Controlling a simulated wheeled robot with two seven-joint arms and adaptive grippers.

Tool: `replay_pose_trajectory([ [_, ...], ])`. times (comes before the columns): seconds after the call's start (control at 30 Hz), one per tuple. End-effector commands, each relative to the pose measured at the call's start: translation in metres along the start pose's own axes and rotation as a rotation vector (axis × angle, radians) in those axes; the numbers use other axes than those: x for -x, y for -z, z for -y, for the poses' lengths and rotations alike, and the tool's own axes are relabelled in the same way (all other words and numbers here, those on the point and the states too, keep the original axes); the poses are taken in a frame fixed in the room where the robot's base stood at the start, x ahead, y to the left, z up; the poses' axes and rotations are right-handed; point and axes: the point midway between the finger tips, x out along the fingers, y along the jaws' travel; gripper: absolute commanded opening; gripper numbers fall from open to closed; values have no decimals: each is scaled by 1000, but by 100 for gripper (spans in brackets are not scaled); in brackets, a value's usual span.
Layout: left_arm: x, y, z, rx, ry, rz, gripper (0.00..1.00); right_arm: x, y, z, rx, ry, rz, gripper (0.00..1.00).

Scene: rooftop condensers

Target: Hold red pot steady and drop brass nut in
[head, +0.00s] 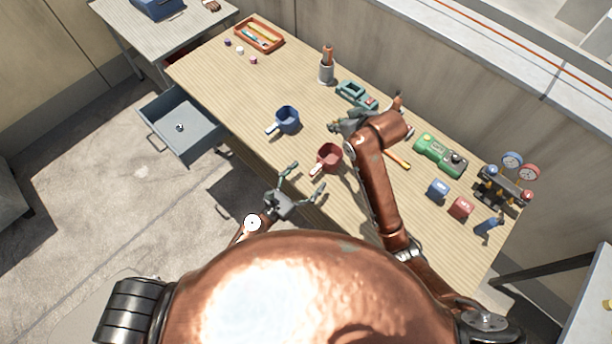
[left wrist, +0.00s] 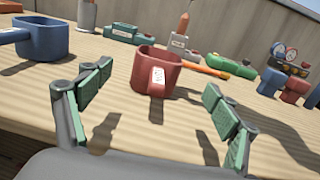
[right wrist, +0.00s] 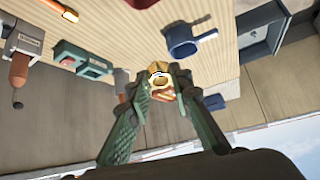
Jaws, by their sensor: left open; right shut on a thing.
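The red pot (head: 329,153) stands upright on the bench, its handle pointing toward the front edge. In the left wrist view the red pot (left wrist: 148,68) shows ahead, its labelled handle facing me. My left gripper (head: 303,182) is open and empty at the bench's front edge, its fingers spread either side of the handle's line but short of it. My right gripper (head: 342,125) is above the bench behind the pot. In the right wrist view its fingertips are shut on the brass nut (right wrist: 159,78). The head view does not clearly show the nut.
A blue pot (head: 288,119) stands left of the red one. Behind are a teal device (head: 351,92) and a cup with a tool (head: 326,72). A green case (head: 431,150), blue block (head: 438,189) and red block (head: 461,207) are to the right. An open drawer (head: 183,125) juts out left.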

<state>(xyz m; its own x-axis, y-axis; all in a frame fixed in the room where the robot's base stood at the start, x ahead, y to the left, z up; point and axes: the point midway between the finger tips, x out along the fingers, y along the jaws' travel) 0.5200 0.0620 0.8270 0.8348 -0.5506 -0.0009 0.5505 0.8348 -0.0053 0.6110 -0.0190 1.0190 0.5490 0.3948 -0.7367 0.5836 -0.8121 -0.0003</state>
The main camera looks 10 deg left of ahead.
Motion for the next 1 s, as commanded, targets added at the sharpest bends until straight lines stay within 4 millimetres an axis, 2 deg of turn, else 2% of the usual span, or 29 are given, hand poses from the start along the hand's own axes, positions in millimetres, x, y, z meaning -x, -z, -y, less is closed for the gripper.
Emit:
replay_pose_trajectory([
  [0.4, -73, -1, 0, -3, 0, 3, 83, 0, 0, 0, 0, 0, -1, 0],
  [0.6, -100, -1, 0, -4, 1, 2, 83, 0, 0, 0, 0, 0, -1, 0],
  [0.8, -113, -1, 0, -5, 1, 1, 83, 0, 0, 0, 0, 0, -1, 0],
  [1.0, -114, -1, 0, -5, 0, 1, 83, 0, 0, 0, 0, 0, -1, 0],
])
